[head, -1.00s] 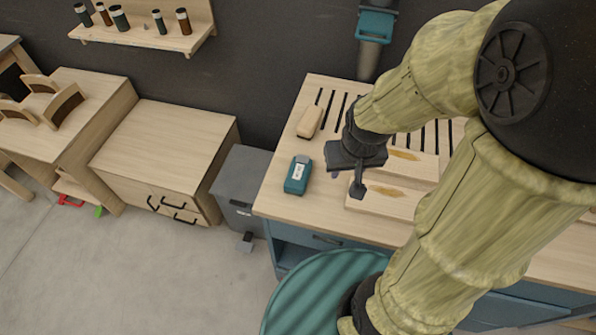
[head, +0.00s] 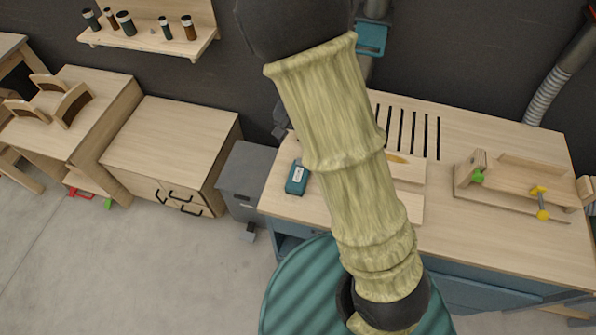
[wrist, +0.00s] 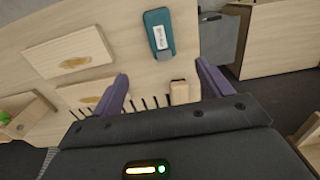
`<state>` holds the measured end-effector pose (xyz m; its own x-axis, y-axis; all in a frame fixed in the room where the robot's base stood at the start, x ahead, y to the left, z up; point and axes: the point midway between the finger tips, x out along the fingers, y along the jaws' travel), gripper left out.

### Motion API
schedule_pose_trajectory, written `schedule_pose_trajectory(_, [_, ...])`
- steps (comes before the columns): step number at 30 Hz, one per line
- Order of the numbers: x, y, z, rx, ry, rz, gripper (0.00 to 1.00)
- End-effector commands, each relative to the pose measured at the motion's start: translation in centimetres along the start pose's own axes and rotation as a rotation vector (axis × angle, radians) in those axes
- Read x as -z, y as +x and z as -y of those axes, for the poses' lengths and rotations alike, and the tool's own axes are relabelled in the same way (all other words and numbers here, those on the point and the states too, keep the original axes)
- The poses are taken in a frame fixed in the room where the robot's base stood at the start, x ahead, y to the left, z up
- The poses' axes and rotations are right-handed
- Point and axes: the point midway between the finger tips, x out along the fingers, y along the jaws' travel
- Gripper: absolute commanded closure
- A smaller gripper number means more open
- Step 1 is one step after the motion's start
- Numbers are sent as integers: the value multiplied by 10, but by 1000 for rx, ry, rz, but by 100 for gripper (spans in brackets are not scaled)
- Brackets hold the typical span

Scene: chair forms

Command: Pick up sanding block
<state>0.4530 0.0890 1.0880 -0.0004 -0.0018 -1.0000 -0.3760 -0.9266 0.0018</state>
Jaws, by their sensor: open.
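A small tan block (wrist: 179,91), which looks like the sanding block, lies on the wooden worktop in the wrist view. It shows between my purple fingers, close to the right one, and its near end is cut off by the gripper body. My gripper (wrist: 162,70) is open and empty, apart from the block; the exact height is unclear. In the head view my arm hides the tan block and most of the gripper. A teal object with a white label (wrist: 158,34) lies beyond the fingertips; it also shows in the head view (head: 297,178).
Pale boards with brown marks (wrist: 70,52) lie left of the fingers in the wrist view. The slotted worktop (head: 480,135) carries a wooden jig (head: 520,190) at right. A grey bin (head: 242,180) and a wooden cabinet (head: 175,140) stand left of it.

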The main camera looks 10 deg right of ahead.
Motion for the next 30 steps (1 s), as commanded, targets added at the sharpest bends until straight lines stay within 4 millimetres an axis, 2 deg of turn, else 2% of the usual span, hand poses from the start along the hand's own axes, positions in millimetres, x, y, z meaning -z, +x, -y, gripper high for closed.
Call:
schedule_pose_trajectory(8, [0, 2, 0, 0, 0, 1, 22])
schedule_pose_trajectory(11, [0, 9, -1, 0, 1, 2, 22])
schedule_pose_trajectory(30, [0, 115, -1, -1, 1, 3, 22])
